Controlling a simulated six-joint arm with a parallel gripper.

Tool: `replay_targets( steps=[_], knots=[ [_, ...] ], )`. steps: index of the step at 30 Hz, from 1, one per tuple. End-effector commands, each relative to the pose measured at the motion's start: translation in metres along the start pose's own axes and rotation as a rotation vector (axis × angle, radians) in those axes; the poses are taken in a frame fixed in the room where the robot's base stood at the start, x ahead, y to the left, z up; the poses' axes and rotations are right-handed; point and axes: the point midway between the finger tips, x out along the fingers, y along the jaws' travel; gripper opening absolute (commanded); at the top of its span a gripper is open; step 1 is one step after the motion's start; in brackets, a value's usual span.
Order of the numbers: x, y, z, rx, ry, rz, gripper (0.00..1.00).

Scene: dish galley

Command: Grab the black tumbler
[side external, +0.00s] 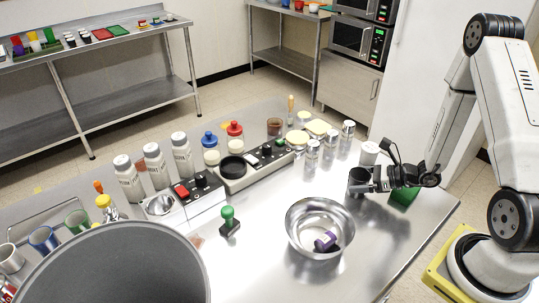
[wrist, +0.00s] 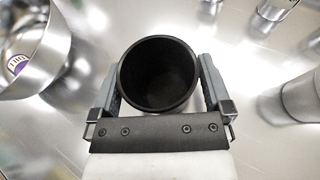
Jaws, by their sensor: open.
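The black tumbler (side external: 357,180) stands upright on the steel table, right of the metal bowl. In the wrist view the black tumbler (wrist: 158,76) shows its round open mouth and dark empty inside. My gripper (side external: 372,183) reaches it from the right, low over the table. In the wrist view my gripper (wrist: 160,90) is open, with one finger on each side of the tumbler. The fingers are very close to its wall; I cannot tell whether they touch it.
A metal bowl (side external: 318,208) with a purple-labelled item (side external: 325,241) inside stands left of the tumbler. A white cup (side external: 370,152) and several metal shakers (side external: 312,154) stand behind. A green block (side external: 404,197) lies under my gripper.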

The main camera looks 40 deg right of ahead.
Motion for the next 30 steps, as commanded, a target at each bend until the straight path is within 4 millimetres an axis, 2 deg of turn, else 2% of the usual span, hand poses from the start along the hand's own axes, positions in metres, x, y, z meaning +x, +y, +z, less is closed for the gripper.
replay_targets(
  steps=[13, 20, 30],
  knots=[
    [-0.0003, 0.0, 0.0001, 0.0, 0.0, 0.0, 1.0],
    [-0.0004, 0.0, 0.0001, 0.0, 0.0, 0.0, 0.27],
    [-0.0008, -0.0001, 0.0013, -0.001, -0.001, 0.0, 0.25]
  ],
)
